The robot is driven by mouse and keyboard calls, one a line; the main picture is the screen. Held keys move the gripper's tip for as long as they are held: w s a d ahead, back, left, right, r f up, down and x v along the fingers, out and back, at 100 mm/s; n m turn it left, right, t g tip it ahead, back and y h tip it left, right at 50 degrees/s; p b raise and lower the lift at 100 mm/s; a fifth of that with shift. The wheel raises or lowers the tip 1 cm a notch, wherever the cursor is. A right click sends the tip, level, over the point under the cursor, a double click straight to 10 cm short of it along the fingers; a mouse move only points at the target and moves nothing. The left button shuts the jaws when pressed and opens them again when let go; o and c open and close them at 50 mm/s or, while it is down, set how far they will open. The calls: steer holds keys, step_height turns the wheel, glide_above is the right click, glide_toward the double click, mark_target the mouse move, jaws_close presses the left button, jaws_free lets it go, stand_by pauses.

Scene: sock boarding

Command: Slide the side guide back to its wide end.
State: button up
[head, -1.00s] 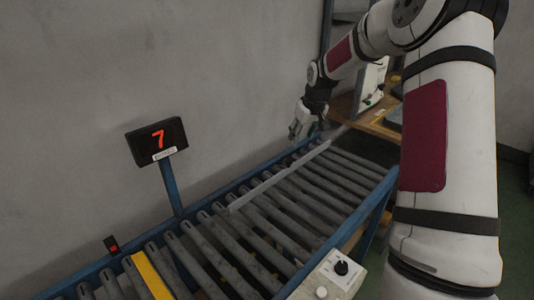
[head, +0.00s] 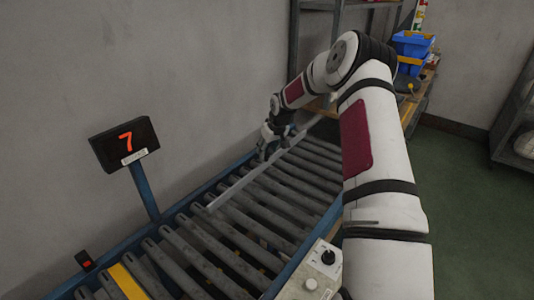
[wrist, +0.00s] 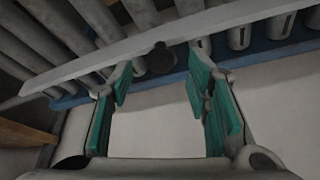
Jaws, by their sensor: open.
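The side guide (head: 235,187) is a long, thin grey bar that lies at a slant over the conveyor rollers, towards their left side. It also crosses the upper part of the wrist view (wrist: 110,58). My gripper (head: 268,148) is at the wall side of the guide, towards its far part. In the wrist view my gripper (wrist: 160,82) is open, with its green-padded fingers apart. A dark round knob (wrist: 160,59) shows at the guide's edge, between the fingertips and a little beyond them. I cannot tell whether the fingers touch it.
The roller conveyor (head: 215,246) has blue side rails and one yellow roller (head: 127,281). A display reading 7 (head: 125,144) stands on a post at the left. A control box (head: 314,272) sits at the near right rail. Shelves with blue bins (head: 412,43) stand behind.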

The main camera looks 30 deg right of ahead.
steer(key=shift+x, duration=1.1)
